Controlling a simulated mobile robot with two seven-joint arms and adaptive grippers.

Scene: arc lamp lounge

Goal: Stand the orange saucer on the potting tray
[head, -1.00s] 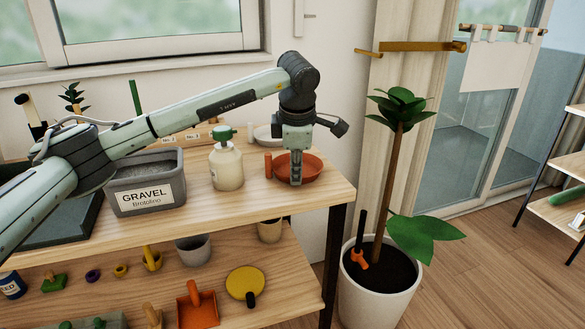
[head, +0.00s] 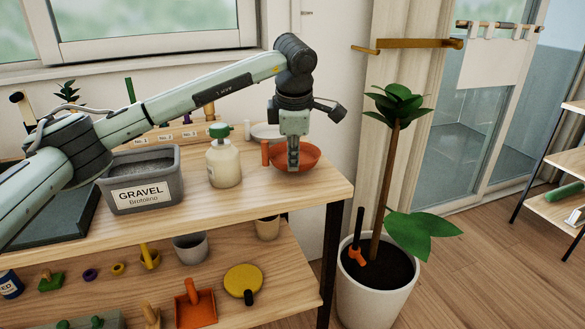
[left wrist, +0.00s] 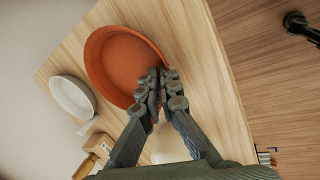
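The orange saucer (head: 312,153) is a round, shallow dish above the right end of the wooden bench top. It also shows in the left wrist view (left wrist: 120,62), tilted in the picture. My left gripper (head: 293,166) is shut on the saucer's near rim; its fingertips (left wrist: 160,92) meet at the rim in the left wrist view. The saucer appears slightly raised off the bench. A short orange upright piece (head: 265,154) shows at its left edge. A dark green tray, seemingly the potting tray (head: 45,226), lies at the bench's left, partly hidden by my left arm. My right gripper is out of view.
The gravel bin (head: 140,195) and a cream pump bottle (head: 223,166) stand between tray and saucer. A white dish (head: 268,132) lies behind the saucer. The front strip of the bench top is clear. A potted plant (head: 377,285) stands right of the bench.

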